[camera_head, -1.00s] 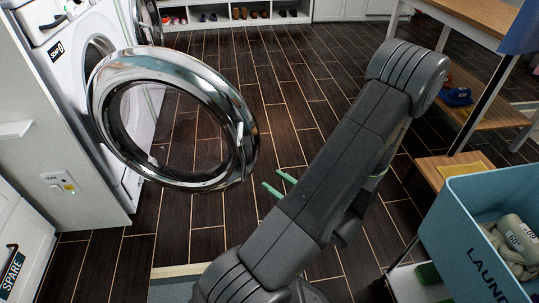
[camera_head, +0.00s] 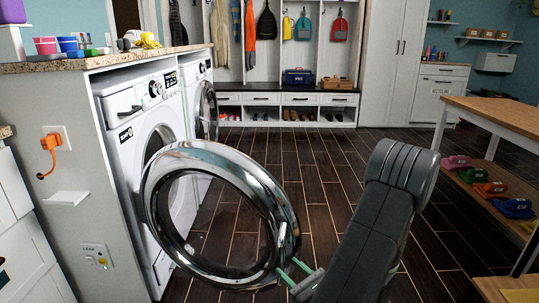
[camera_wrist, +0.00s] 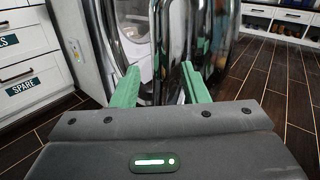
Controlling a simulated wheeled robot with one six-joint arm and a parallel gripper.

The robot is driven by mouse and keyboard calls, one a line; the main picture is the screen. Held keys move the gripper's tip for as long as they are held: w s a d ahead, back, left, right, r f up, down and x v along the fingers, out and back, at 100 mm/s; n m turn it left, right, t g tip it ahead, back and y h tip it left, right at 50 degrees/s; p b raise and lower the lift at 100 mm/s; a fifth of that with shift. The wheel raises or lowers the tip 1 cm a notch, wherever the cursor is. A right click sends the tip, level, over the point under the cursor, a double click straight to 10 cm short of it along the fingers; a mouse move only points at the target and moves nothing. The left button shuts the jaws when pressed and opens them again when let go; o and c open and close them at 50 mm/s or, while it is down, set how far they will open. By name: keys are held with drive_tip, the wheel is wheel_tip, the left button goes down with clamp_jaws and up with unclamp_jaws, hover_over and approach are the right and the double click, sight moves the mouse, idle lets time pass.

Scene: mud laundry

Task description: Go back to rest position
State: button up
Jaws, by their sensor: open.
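My gripper (camera_head: 292,272) is open, with two green fingers, at the lower right of the open washer door (camera_head: 160,232). In the wrist view my gripper (camera_wrist: 159,84) has its fingers spread, with the shiny chrome door rim (camera_wrist: 158,40) in front of and between them. I cannot tell whether the fingers touch the rim. The door is a round chrome ring standing well out from the white front-load washer (camera_head: 128,132). Part of my arm fills the lower right of the head view.
A second washer (camera_head: 200,102) stands farther along under the counter (camera_head: 110,60). A wooden bench (camera_head: 505,120) with several colored items on its shelf is at right. Cubbies and hanging coats (camera_head: 265,25) line the back wall. Dark tiled floor (camera_head: 320,170) is clear in the middle.

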sight(284, 265)
drive_tip(key=shift+b+x, duration=0.35)
drive_tip(key=shift+x, duration=1.9)
drive_tip(key=shift+s+a+r, duration=0.1)
